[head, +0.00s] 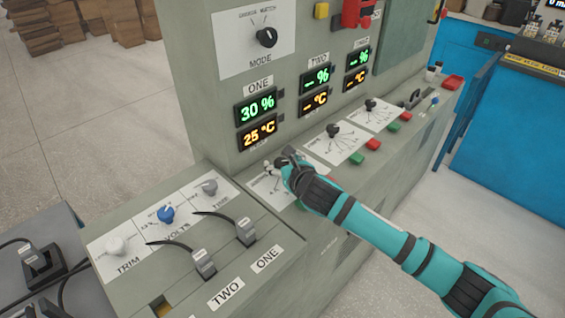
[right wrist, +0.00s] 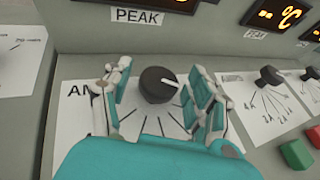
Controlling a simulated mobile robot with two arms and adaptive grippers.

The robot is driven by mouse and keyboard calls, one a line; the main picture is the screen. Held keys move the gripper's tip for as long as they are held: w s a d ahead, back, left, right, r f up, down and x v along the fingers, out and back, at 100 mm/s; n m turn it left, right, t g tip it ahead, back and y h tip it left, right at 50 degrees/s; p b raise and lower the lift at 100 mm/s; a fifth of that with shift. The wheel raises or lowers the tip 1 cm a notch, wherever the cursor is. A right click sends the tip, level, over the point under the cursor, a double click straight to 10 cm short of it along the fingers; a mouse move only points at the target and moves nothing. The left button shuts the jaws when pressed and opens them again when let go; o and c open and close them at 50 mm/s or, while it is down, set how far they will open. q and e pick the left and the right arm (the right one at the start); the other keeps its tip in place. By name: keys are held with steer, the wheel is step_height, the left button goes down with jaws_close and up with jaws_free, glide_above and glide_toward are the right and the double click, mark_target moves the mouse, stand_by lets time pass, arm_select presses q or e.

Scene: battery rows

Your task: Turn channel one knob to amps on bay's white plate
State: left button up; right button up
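The black channel one knob (right wrist: 158,84) sits on a white plate (right wrist: 72,120) with radiating lines and lettering starting "AM" at its left. The knob's white mark points right. My right gripper (right wrist: 160,95) is open, one finger on each side of the knob; I cannot tell whether either finger touches it. In the head view my right gripper (head: 282,164) hides the knob and most of this plate (head: 262,186), below the ONE display (head: 257,108), which reads 30 % and 25 °C. My left gripper is not in view.
To the right are the channel two knob (head: 333,131) and channel three knob (head: 370,104), with green and red buttons in front. The MODE knob (head: 266,37) is above. Two cabled plugs (head: 204,262) (head: 246,232) and the trim, volts and time knobs stand at lower left.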

steer(key=c, duration=1)
steer(key=shift+h, duration=0.3)
steer(key=shift+a+r+m+h+p, duration=0.15)
steer(key=shift+m+h+p, duration=0.15)
steer(key=shift+m+p, duration=0.3)
steer(key=shift+m+t+h+p, duration=0.3)
steer(key=shift+m+h+p, duration=0.6)
steer(key=shift+h, duration=0.3)
steer(key=shift+m+h+p, duration=0.9)
steer(key=shift+m+h, duration=0.5)
steer(key=shift+h, duration=0.2)
